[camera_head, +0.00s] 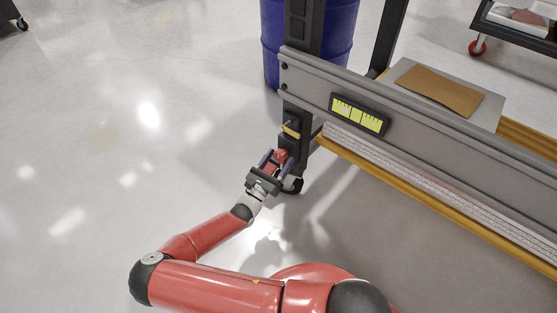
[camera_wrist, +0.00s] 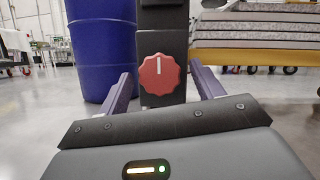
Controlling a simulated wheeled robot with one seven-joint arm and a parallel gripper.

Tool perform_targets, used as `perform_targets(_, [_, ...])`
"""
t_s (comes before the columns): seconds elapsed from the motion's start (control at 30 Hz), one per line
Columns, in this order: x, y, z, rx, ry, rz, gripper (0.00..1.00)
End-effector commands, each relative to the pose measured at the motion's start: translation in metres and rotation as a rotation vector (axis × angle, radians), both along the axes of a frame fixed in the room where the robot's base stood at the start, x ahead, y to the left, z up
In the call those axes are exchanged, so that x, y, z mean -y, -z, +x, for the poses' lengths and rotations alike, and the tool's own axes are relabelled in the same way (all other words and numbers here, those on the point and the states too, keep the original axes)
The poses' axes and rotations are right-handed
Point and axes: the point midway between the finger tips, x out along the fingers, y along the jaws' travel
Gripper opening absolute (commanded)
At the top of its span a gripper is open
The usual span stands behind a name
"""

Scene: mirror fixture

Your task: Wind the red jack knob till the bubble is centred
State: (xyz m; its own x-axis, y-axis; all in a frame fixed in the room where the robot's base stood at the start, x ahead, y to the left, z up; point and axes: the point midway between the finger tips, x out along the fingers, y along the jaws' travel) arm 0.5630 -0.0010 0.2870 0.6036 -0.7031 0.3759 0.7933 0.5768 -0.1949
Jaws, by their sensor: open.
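The red jack knob (camera_wrist: 159,74) is a scalloped disc with a white line pointing straight up, on a dark post (camera_wrist: 164,20) in the wrist view. It also shows in the head view (camera_head: 281,155), near the fingertips. My gripper (camera_head: 276,160) is open. In the wrist view its two purple fingers (camera_wrist: 160,88) stand wide on either side of the knob, apart from it. The yellow level vial (camera_head: 357,114) sits in a dark frame on the grey beam. Dark lines cross the vial, but the bubble is too small to make out for certain.
A blue drum (camera_wrist: 102,45) stands behind the post, to its left. The grey beam (camera_head: 430,119) runs right from the post, above a yellow rail (camera_head: 400,199). A brown board (camera_head: 438,89) lies behind the beam. Open floor (camera_head: 90,120) lies to the left.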

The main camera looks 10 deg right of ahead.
Motion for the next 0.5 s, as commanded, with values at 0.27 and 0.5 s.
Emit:
perform_targets(0.27, [0.0032, -0.0017, 0.003, 0.0, -0.001, 0.001, 0.66])
perform_targets(0.5, [0.0031, -0.0017, 0.0028, 0.0, 0.0, 0.001, 0.43])
